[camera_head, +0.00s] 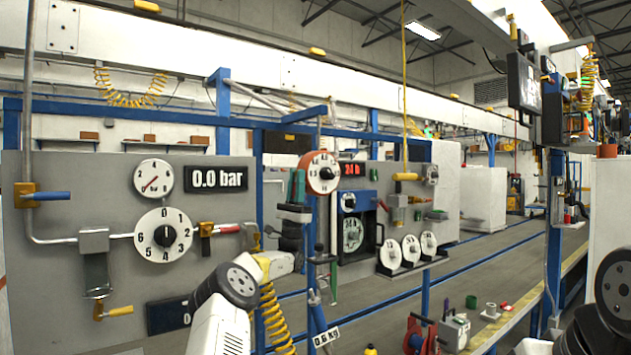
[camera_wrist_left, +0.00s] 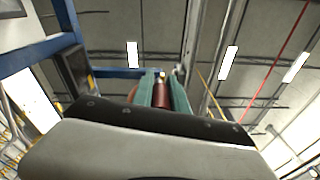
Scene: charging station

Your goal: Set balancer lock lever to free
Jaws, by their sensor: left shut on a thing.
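My left gripper (camera_head: 296,186) points up in the head view, its green fingers just left of the orange-rimmed dial (camera_head: 323,173). In the left wrist view the two green fingers (camera_wrist_left: 163,84) are closed around a dark red cylinder (camera_wrist_left: 161,96), which looks like the lever's handle. In the head view the fingers hide most of that handle, so its setting cannot be read. A red lit display (camera_head: 352,169) sits right of the dial. My right gripper is not in view.
A grey panel on the left carries a 0.0 bar display (camera_head: 216,179) and a numbered dial (camera_head: 163,235). A black box with a gauge (camera_head: 353,234) stands right of the gripper. A blue post (camera_head: 555,230) stands at the right. A yellow coiled hose (camera_head: 272,318) hangs close to my left arm.

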